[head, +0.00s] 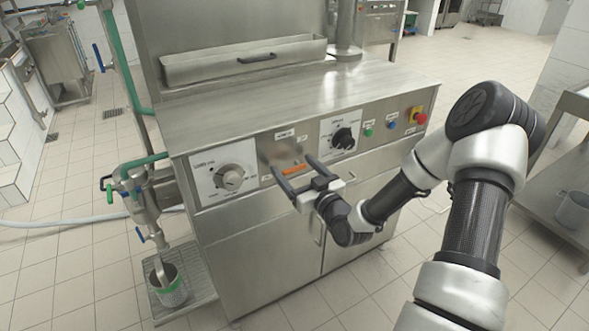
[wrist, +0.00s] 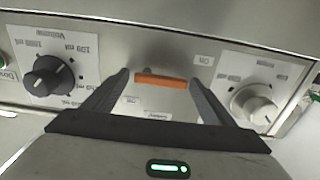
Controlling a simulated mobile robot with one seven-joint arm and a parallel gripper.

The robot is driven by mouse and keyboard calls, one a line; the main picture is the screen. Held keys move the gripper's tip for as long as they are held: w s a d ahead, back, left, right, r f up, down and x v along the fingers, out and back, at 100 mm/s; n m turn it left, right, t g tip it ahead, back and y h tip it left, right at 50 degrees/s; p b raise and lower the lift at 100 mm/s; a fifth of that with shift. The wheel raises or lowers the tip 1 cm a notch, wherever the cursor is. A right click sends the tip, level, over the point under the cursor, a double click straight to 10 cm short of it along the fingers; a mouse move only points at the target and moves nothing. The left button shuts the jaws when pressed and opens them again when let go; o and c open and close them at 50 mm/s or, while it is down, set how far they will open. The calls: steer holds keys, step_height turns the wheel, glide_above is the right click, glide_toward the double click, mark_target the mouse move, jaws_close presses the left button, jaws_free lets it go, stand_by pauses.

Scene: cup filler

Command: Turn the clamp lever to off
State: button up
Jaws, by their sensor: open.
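The clamp lever (head: 294,169) is a short orange bar on the machine's front panel, between two dials. It lies nearly level, and it also shows in the wrist view (wrist: 161,81), where the picture is upside down. My gripper (head: 291,163) is open, with its fingers pointing at the panel. In the wrist view the fingers (wrist: 158,78) stand apart on either side of the lever, with visible gaps at both ends. An ON label (wrist: 204,60) sits to one side of the lever. Another small label (wrist: 131,99) is too blurred to read.
A silver dial (head: 229,178) is left of the lever and a black dial (head: 343,138) right of it. Buttons and a red emergency stop (head: 418,115) are farther right. A green-piped valve (head: 138,190) stands left, above a container (head: 170,286). Tiled floor surrounds the machine.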

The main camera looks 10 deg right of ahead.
steer(key=shift+w, duration=0.25)
steer(key=c, duration=1.1)
steer(key=shift+o, duration=0.2)
